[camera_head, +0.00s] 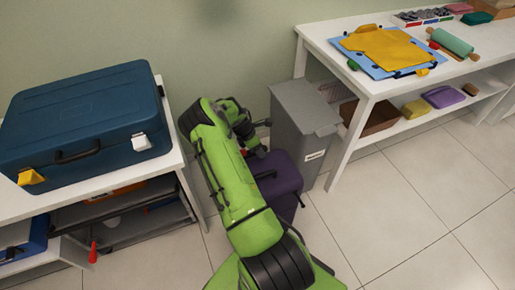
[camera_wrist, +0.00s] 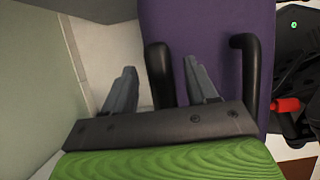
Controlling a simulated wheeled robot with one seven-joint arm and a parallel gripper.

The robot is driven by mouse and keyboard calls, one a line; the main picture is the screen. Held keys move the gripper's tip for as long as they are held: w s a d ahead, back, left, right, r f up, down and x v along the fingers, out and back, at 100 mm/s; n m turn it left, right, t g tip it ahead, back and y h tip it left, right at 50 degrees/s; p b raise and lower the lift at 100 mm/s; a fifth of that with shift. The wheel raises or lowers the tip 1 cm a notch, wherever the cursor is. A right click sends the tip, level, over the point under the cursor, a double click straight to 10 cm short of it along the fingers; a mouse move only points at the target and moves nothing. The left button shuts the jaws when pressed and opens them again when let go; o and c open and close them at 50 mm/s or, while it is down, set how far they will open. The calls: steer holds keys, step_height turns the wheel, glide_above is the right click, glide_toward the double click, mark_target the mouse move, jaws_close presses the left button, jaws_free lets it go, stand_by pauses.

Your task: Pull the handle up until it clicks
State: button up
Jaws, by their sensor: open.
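A purple suitcase (camera_head: 285,174) stands on the floor in the head view, partly hidden by my green arm. Its purple face (camera_wrist: 205,30) also fills the middle of the wrist view. A black handle (camera_wrist: 159,72) shows there as two bent bars, one left and one right. The rest of the handle is hidden behind my gripper. My gripper (camera_wrist: 160,65) is open, with its two grey fingers apart. The left bar appears between the fingers and the right bar is outside them. I cannot tell whether a finger touches the handle.
A grey bin (camera_head: 298,115) stands just behind the suitcase. A white table (camera_head: 196,190) with a blue case (camera_head: 85,115) is at left. A white shelf table (camera_head: 350,85) is at right. Tiled floor (camera_head: 420,200) is clear at front right.

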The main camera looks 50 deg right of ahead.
jaws_close()
step_height(320, 180, up, 31)
steer(key=p, duration=2)
steer(key=shift+w+d+f, duration=0.15)
steer(key=shift+d, duration=0.05)
steer(key=shift+c, duration=1.3)
jaws_free()
steer(key=shift+o, duration=1.2)
steer(key=shift+a, duration=0.15)
